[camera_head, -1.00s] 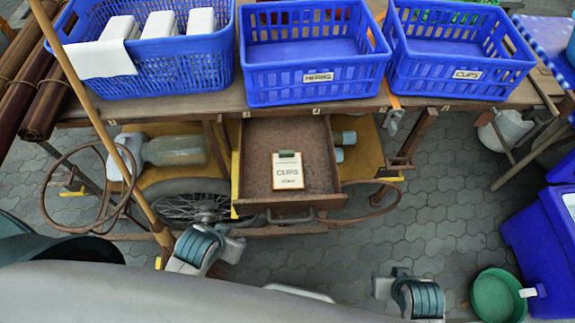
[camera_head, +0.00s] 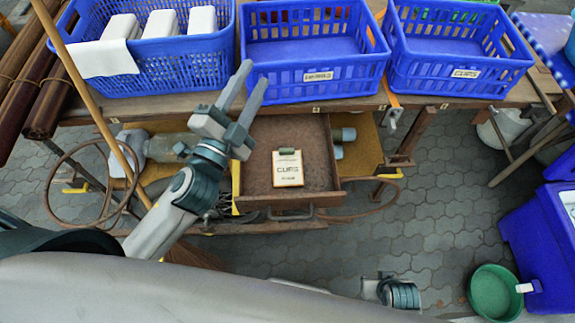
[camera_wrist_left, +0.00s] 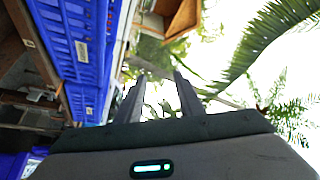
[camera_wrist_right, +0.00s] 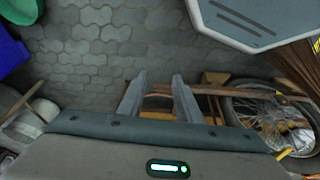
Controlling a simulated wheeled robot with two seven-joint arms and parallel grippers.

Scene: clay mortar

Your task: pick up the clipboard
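The clipboard (camera_head: 288,170) is a small cream board with a green clip at its top and the word "CUPS" on it. It lies flat in the open brown drawer (camera_head: 318,145) below the table in the head view. My left gripper (camera_head: 252,88) is raised to the upper left of the clipboard, apart from it, with its fingers spread and nothing between them. Its fingers also show apart in the left wrist view (camera_wrist_left: 158,95). My right gripper (camera_wrist_right: 158,92) shows in the right wrist view with its fingers apart and empty, over the paved floor.
Several blue crates (camera_head: 315,70) stand on the table (camera_head: 350,106) above the drawer. A wooden pole (camera_head: 95,105) leans at the left. A green basin (camera_head: 495,293) and a blue bin (camera_head: 540,235) stand at the right.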

